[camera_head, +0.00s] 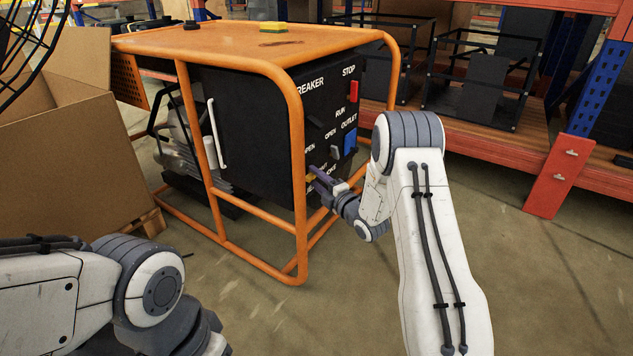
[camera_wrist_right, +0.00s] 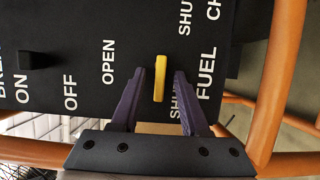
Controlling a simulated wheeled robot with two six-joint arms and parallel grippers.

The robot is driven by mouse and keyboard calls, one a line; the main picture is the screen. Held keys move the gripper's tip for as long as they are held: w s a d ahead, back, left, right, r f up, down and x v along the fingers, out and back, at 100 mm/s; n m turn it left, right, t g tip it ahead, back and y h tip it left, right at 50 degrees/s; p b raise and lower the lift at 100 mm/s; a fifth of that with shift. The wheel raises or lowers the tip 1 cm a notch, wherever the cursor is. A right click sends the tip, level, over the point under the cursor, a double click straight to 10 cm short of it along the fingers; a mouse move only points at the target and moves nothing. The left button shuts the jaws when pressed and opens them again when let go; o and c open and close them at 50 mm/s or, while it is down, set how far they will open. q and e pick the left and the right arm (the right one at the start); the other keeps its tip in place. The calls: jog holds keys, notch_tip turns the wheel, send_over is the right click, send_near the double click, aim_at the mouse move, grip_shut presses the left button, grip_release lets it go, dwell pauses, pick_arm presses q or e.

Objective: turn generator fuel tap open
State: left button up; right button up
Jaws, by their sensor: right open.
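The generator (camera_head: 235,115) is a black box in an orange tube frame, with a lettered control panel on its right side. In the right wrist view a yellow tap lever (camera_wrist_right: 159,78) stands beside the word FUEL, with its length parallel to that lettering. OPEN is printed to its left, and a partly hidden SHUT is between it and FUEL. My right gripper (camera_wrist_right: 160,74) is open, its two purple fingers on either side of the lever, with gaps visible. In the head view the right gripper (camera_head: 322,183) is at the panel's lower part. My left gripper is out of view.
A black knob (camera_wrist_right: 38,60) sits near ON. Orange frame tubes (camera_wrist_right: 278,80) run close to the right gripper. A cardboard box (camera_head: 75,160) stands left and a shelf rack (camera_head: 500,140) behind. Floor at right is clear.

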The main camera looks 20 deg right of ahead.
grip_shut()
jog(key=shift+w+d+r+m+g+y+p, duration=0.3)
jog(key=shift+m+g+y+p, duration=0.6)
jog(key=shift+m+p, duration=1.9)
jog(key=shift+w+d+r+m+g+y+p, duration=0.15)
jog(key=shift+d+r+m+g+y+p, duration=0.25)
jog(key=shift+m+g+p, duration=2.3)
jog(key=shift+w+d+r+m+t+y+p, duration=0.2)
jog(key=shift+r+m+t+y+p, duration=0.65)
jog(key=shift+p, duration=3.6)
jog(key=shift+f+m+g+h, duration=0.25)
jog(key=shift+f+m+g, duration=0.2)
jog(key=shift+g, duration=0.1)
grip_release()
